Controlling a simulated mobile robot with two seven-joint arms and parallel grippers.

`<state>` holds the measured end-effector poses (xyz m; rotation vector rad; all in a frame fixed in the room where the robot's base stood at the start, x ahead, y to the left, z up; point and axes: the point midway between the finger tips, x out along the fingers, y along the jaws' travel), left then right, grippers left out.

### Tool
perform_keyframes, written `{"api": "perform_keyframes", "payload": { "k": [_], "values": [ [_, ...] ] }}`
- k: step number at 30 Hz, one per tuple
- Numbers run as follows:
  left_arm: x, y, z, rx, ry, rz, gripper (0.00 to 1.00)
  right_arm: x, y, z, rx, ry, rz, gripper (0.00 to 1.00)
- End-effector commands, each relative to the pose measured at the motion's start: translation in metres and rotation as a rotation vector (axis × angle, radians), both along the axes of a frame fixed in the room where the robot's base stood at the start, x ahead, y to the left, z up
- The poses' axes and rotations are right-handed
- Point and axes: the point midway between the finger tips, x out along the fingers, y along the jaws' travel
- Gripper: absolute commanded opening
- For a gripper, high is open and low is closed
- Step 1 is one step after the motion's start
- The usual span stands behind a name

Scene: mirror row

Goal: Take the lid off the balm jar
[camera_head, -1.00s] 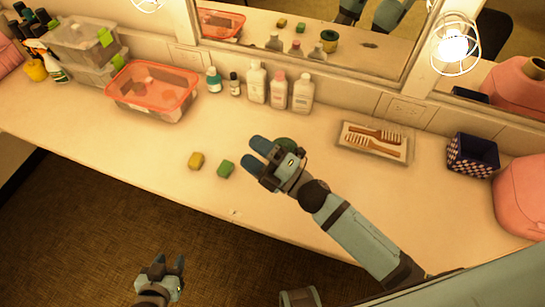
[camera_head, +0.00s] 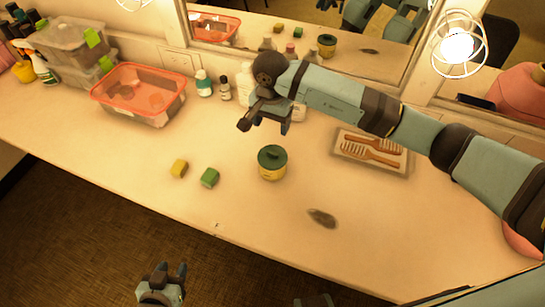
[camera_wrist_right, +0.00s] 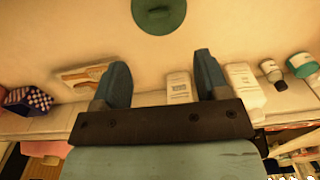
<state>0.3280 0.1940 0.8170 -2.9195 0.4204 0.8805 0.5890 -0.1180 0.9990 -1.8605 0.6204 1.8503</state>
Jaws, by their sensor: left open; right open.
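The balm jar (camera_head: 271,173) is a short yellow tub standing upright on the counter. Its dark green lid (camera_head: 272,156) with a small knob sits on top. My right gripper (camera_head: 265,124) is open and empty, behind and above the jar, pointing down toward the counter. In the right wrist view the round green lid (camera_wrist_right: 158,14) shows at the top edge, beyond the two spread fingers (camera_wrist_right: 161,68) and apart from them; the jar's body is hidden there. My left gripper (camera_head: 173,268) is open and empty, low in front of the counter.
A yellow block (camera_head: 179,168) and a green block (camera_head: 209,177) lie left of the jar. A dark patch (camera_head: 322,218) lies to its front right. A brush tray (camera_head: 370,153) is at right, an orange-rimmed tub (camera_head: 140,92) at left. Bottles (camera_head: 204,84) line the mirror.

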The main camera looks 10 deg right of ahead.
Motion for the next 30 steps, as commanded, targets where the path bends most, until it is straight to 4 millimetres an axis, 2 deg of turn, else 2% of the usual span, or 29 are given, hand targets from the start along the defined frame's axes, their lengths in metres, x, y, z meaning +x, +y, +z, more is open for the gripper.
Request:
{"api": "perform_keyframes", "payload": {
  "k": [3, 9, 17, 24, 30],
  "values": [
    [0.0, 0.0, 0.005, 0.0, -0.001, 0.0, 0.43, -0.002, 0.001, -0.025, 0.002, 0.008, -0.001, 0.68],
    [0.001, 0.0, 0.009, -0.001, -0.002, 0.0, 0.43, -0.002, 0.002, -0.059, 0.005, 0.007, -0.001, 0.68],
    [0.001, -0.001, 0.014, -0.001, -0.001, 0.001, 0.43, -0.003, 0.001, -0.079, 0.006, 0.007, -0.003, 0.68],
    [0.001, -0.001, 0.023, -0.001, -0.001, 0.001, 0.43, -0.005, 0.0, -0.114, 0.007, 0.006, -0.003, 0.68],
    [0.001, -0.001, 0.023, -0.001, -0.002, 0.001, 0.43, -0.004, 0.0, -0.123, 0.007, 0.003, -0.002, 0.68]
  ]
}}
